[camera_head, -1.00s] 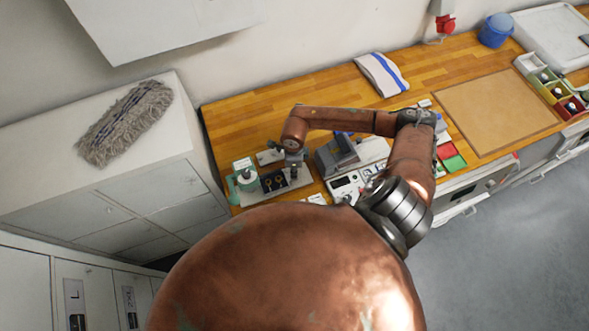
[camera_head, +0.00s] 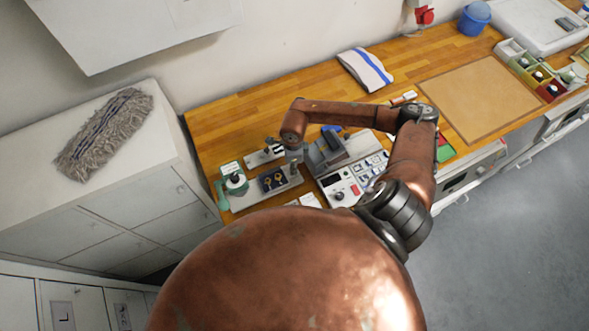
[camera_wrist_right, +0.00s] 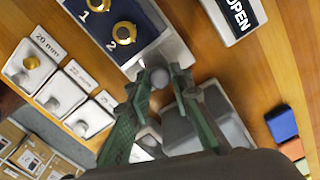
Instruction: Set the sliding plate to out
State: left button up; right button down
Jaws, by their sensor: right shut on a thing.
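My right gripper (camera_head: 293,168) points down over the workbench, and its wrist hides part of what is under it in the head view. In the right wrist view its fingers (camera_wrist_right: 160,85) are closed around a small round grey knob (camera_wrist_right: 159,77). The knob stands at the end of a light grey base that carries a dark blue panel (camera_wrist_right: 101,22) with two brass rings marked 1 and 2. A black-and-white plate reading OPEN (camera_wrist_right: 237,13) lies beside it. I cannot tell which part is the sliding plate, and no "out" mark is readable. My left gripper is out of view.
A grey device with a control panel (camera_head: 344,190) stands just right of the gripper. In the right wrist view, several knob tiles (camera_wrist_right: 65,92) lie at left. Bare wood (camera_head: 300,92) lies behind.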

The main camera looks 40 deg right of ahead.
jog(key=c, duration=1.7)
grip_release()
jog(key=shift+s+d, duration=0.15)
jog(key=shift+d, duration=0.15)
jog(key=shift+c, duration=0.2)
jog(key=shift+a, duration=0.1)
notch_tip(320, 180, up, 12)
